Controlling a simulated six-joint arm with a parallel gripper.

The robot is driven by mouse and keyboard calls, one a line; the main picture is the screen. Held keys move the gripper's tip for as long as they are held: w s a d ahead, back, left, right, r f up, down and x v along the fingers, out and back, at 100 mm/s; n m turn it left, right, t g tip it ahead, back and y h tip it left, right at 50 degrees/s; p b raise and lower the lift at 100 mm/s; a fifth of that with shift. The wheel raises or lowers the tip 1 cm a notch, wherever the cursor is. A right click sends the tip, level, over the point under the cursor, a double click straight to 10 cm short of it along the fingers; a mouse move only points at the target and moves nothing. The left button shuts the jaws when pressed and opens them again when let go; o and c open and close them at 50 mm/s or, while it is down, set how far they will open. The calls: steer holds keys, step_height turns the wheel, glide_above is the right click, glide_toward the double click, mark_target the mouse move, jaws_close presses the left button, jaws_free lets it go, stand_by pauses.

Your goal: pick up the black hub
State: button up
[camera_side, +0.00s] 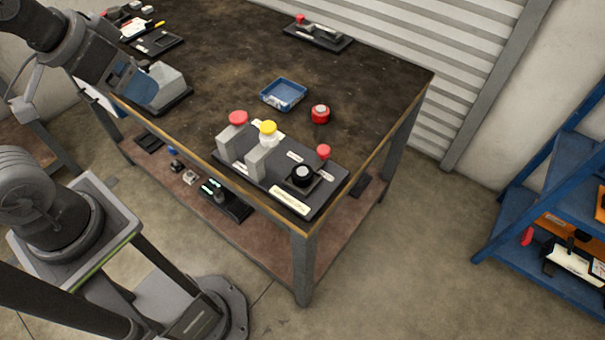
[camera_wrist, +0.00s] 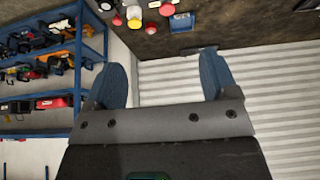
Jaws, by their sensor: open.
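The black hub (camera_side: 302,175) is a round black part with a pale centre. It sits on a dark fixture plate (camera_side: 263,189) at the near corner of the table, close to a red-topped post (camera_side: 323,152). In the wrist view the black hub (camera_wrist: 105,5) shows at the top edge, partly cut off. My gripper (camera_side: 141,93) is at the left of the table in the side view, well away from the hub. In the wrist view my gripper (camera_wrist: 165,82) has its two blue fingers wide apart, with nothing between them.
Red-capped (camera_side: 238,119) and yellow-capped (camera_side: 268,129) parts stand on grey blocks beside the hub. A blue tray (camera_side: 284,94) and a red part (camera_side: 320,114) lie behind. A grey block (camera_side: 167,84) is near my gripper. Blue shelves (camera_side: 540,237) stand right.

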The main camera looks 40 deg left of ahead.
steer(key=m+g+y, duration=0.1)
steer(key=m+g, duration=0.4)
steer(key=m, duration=1.8)
glide_above(303, 171)
steer(key=f, duration=2.2)
steer(key=shift+s+a+f, duration=0.15)
steer(key=shift+s+a, duration=0.1)
steer(key=shift+s, duration=0.15)
steer(key=shift+n, duration=0.3)
steer(key=shift+w+d+f, duration=0.15)
steer(key=shift+f, duration=1.35)
steer(key=shift+w+d+f, duration=0.15)
steer(key=shift+f, duration=1.35)
steer(key=shift+r, duration=0.1)
steer(key=c, duration=1.1)
